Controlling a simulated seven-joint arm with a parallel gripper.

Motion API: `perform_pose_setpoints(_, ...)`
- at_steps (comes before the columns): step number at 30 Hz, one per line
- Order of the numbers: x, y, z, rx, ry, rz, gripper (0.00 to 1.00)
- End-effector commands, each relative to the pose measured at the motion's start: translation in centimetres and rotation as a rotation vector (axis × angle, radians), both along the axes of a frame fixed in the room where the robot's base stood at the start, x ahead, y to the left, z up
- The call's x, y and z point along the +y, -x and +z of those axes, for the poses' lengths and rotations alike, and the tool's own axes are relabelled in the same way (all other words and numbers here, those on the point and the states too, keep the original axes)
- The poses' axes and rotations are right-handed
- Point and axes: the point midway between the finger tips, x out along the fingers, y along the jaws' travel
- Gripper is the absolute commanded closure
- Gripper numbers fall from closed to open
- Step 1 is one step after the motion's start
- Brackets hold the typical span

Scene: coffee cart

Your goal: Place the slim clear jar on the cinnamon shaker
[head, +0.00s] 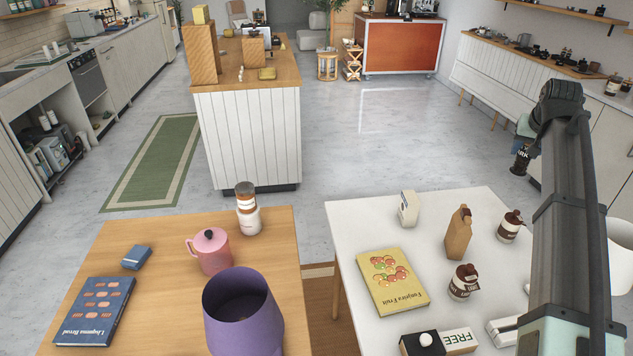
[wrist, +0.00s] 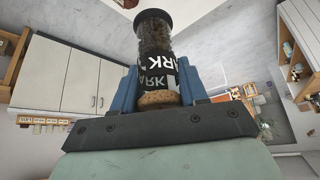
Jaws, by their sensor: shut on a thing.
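My gripper (head: 524,128) is raised at the right, above and beyond the white table. It is shut on a slim jar (wrist: 158,45), with a blue finger on each side in the wrist view. The jar is see-through with dark contents, a black end and a dark label reading "ARK"; a tan, cork-like end is near the gripper. In the head view the jar (head: 521,160) hangs below the gripper, slightly tilted and touching nothing else.
The wooden table (head: 170,240) also holds a pink lidded mug (head: 210,252), a purple pot (head: 243,318), a blue book and a small blue box. The white table (head: 345,225) holds a yellow book (head: 392,280), brown-topped bottles (head: 463,283), a paper bag and cartons. A gap separates the tables.

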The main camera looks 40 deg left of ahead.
Motion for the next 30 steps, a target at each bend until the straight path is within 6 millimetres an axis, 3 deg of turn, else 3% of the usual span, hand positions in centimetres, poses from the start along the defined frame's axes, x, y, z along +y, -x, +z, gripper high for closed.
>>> perform_pose_setpoints(8, 0.0, -0.1, 2.5, 0.0, 0.0, 0.0, 1.0)
perform_pose_setpoints(17, 3.6, 0.2, 2.4, 0.001, 0.0, 0.052, 1.0)
perform_pose_setpoints(23, 7.6, 0.6, 2.4, 0.002, 0.001, 0.112, 1.0)
perform_pose_setpoints(30, 14.8, 1.9, 2.5, 0.003, -0.001, 0.219, 1.0)
